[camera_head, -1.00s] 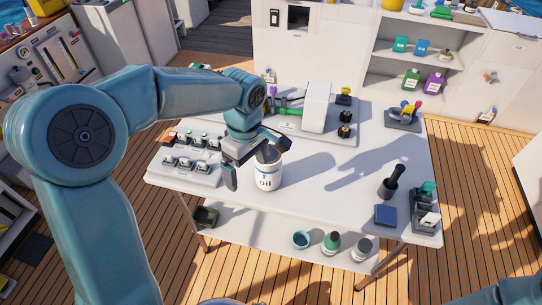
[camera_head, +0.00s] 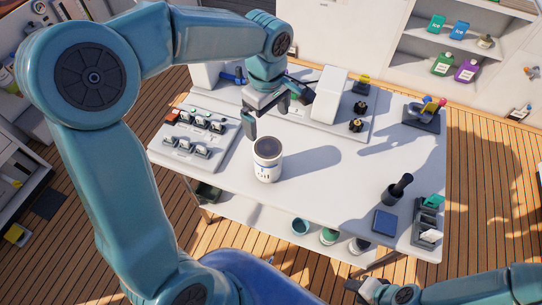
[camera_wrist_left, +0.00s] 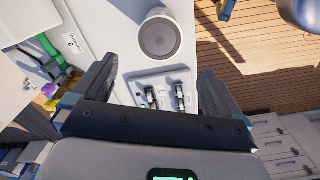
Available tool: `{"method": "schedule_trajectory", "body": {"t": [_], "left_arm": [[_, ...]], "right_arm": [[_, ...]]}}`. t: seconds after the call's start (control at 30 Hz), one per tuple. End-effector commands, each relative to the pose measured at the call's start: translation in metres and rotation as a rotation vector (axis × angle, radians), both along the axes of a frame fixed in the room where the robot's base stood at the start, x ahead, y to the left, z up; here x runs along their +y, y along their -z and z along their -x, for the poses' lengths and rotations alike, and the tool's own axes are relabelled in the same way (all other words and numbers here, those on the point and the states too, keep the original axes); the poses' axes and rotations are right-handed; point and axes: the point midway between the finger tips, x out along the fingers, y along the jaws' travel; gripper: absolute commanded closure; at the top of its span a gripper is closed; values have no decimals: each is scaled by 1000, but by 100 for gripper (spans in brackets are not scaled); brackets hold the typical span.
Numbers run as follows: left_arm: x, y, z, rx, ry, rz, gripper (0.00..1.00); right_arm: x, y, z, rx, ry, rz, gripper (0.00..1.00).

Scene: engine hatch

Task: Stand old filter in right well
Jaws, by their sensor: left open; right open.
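A white canister with a dark round top and an "Oil" label (camera_head: 267,165), possibly the old filter, stands upright on the table (camera_head: 320,190). It also shows from above in the left wrist view (camera_wrist_left: 160,38). My left gripper (camera_head: 267,117) is open and empty, above and behind the canister in the head view, apart from it. Its two fingers also show in the left wrist view (camera_wrist_left: 158,88), with the canister beyond them. My right gripper (camera_head: 360,289) is low at the bottom edge, in front of the table, and empty. I cannot make out a right well.
A switch tray (camera_head: 190,140) is on the table's left. A white upright block (camera_head: 330,94) and black knobs stand at the back. A black-handled tool (camera_head: 397,189), a blue box (camera_head: 384,222) and a grey holder (camera_head: 428,222) are at the right.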

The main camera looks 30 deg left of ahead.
Motion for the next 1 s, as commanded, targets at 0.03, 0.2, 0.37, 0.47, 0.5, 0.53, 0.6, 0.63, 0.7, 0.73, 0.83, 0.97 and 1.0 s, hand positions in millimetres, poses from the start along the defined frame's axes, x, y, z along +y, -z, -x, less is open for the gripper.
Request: {"method": "schedule_trajectory", "body": {"t": [0.03,0.2,0.37,0.47,0.5,0.53,0.6,0.63,0.7,0.73,0.83,0.97,1.0], "left_arm": [[0,11,3,6,1,0,0],[-1,53,5,8,1,1,0],[-1,84,5,5,1,0,0],[-2,94,4,2,1,1,0],[-2,96,4,2,1,1,0],[-2,98,3,2,1,1,0],[-2,103,2,3,0,1,0],[-1,107,2,5,0,1,0],[-1,118,1,7,2,1,0],[0,123,0,7,1,2,0],[0,140,-1,5,2,1,0],[0,149,-3,2,1,1,0],[0,150,-3,2,1,1,0]], "right_arm": [[0,0,0,1,0,0,56],[0,-1,0,0,1,0,56],[0,-2,0,0,0,0,56],[0,-2,0,0,0,0,56],[0,-2,0,0,0,0,56],[0,-3,0,0,0,0,56],[0,-5,0,0,0,0,56],[0,-6,0,0,0,0,56],[0,-11,0,0,0,0,56],[0,-13,0,0,0,0,56],[0,-13,0,0,0,0,56],[0,-14,0,0,0,0,56],[0,-14,0,0,0,0,56]]}}
